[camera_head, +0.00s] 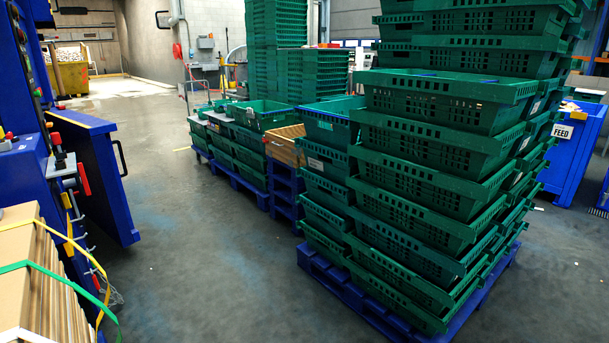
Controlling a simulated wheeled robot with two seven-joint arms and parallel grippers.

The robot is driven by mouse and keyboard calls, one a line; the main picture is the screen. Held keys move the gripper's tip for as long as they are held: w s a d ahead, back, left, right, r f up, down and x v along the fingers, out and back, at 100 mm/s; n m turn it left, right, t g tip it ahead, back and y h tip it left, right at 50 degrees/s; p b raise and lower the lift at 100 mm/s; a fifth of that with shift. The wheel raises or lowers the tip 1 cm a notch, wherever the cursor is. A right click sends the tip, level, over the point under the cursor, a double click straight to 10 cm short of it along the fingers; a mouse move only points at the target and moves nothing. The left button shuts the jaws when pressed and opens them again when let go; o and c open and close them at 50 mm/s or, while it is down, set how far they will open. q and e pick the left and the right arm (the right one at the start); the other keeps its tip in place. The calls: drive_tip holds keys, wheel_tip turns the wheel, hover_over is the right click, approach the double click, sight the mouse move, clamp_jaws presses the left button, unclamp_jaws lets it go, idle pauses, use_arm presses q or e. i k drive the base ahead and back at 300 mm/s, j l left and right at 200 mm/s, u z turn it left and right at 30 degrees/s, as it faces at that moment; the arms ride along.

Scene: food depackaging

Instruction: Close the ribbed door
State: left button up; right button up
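A blue door (108,190) stands swung out from the blue machine (22,165) at the left, with a gap between its free edge and the machine. A black handle (121,158) sits on the door's right side. I cannot make out clear ribs on the face turned to me, and I see no other door that is plainly ribbed. Red and metal latch parts (74,180) show on the machine beside the door. Neither of my grippers is in view.
Tall stacks of green crates (420,220) stand on a blue pallet (370,312) at the right. Flat cardboard with green strapping (35,270) fills the lower left corner. Bare concrete floor (210,260) lies between the door and the crates.

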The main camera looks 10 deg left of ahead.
sight(89, 136)
drive_tip(key=i+u, duration=0.3)
drive_tip(key=i, duration=0.2)
drive_tip(key=i+l+u, duration=0.1)
drive_tip(key=i+u, duration=0.2)
drive_tip(key=i, duration=0.2)
drive_tip(key=i+l+u, duration=0.2)
drive_tip(key=i+u, duration=0.55)
drive_tip(key=i, duration=1)
drive_tip(key=i+l, duration=0.15)
drive_tip(key=i, duration=0.55)
drive_tip(key=i+l, duration=0.15)
drive_tip(key=i, duration=0.5)
drive_tip(key=i+l+u, duration=0.85)
drive_tip(key=i, duration=0.15)
drive_tip(key=i+l+u, duration=0.4)
drive_tip(key=l, duration=0.25)
